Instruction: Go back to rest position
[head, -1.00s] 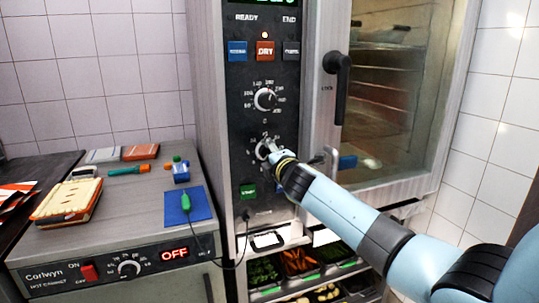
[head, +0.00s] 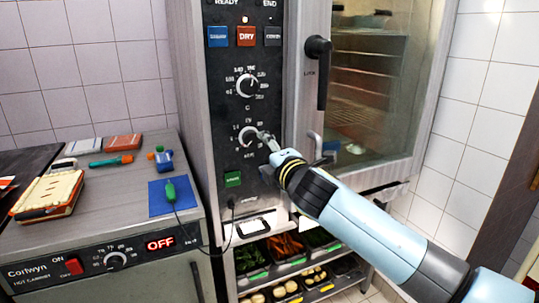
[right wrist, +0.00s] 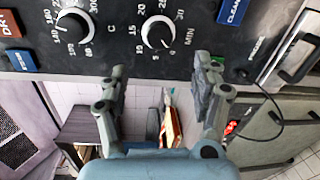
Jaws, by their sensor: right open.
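My right gripper (head: 266,140) is open and empty in front of the oven's control panel (head: 222,110). In the head view its fingertips are just right of the lower dial (head: 249,136). In the right wrist view the two fingers (right wrist: 160,78) stand wide apart. The minute dial (right wrist: 158,33) lies beyond the gap between them, apart from both fingers. The upper temperature dial (head: 247,86) also shows in the right wrist view (right wrist: 75,25). My left gripper is not in view.
The closed glass oven door (head: 365,85) has a black handle (head: 318,72). A hot cabinet (head: 100,225) at left reads OFF. On it lie a blue mat (head: 157,203), a corded green probe (head: 171,192) and small items. Vegetable trays (head: 285,247) sit below the oven.

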